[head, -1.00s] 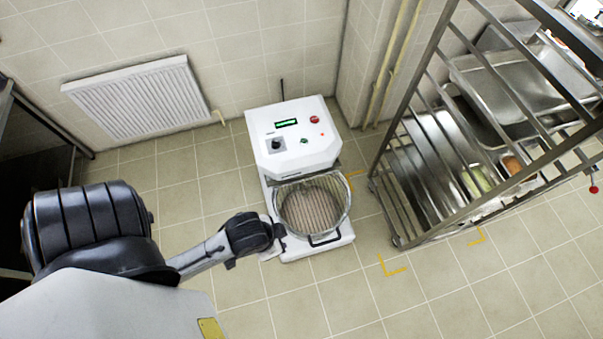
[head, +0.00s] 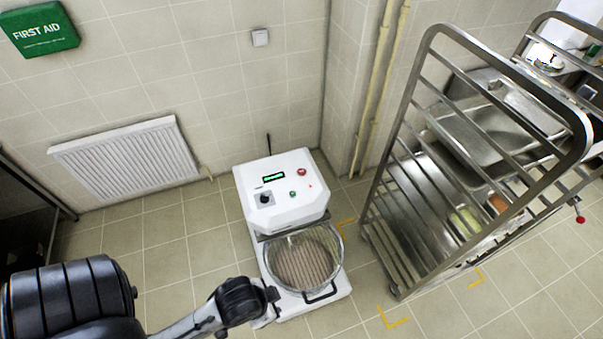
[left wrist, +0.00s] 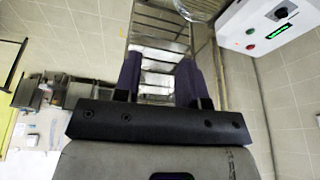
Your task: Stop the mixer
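The white mixer (head: 285,215) stands on the floor against the wall in the head view. Its sloped top panel holds a lit green display (head: 274,177), a black knob (head: 264,198), a green button (head: 292,194) and a larger red button (head: 301,172). A wire-guarded bowl (head: 303,262) sits in front. My left gripper is beside the bowl's lower left in the head view, below the panel; its fingertips are hard to make out there. In the left wrist view the left gripper (left wrist: 159,75) has its fingers apart with nothing between them; the mixer panel (left wrist: 275,25) is at upper right. My right gripper is out of view.
A steel rack (head: 470,150) with trays stands right of the mixer. A radiator (head: 125,155) and a green first aid box (head: 40,30) are on the wall. Pipes (head: 385,80) run down the wall behind. Tiled floor is open between the mixer and the radiator.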

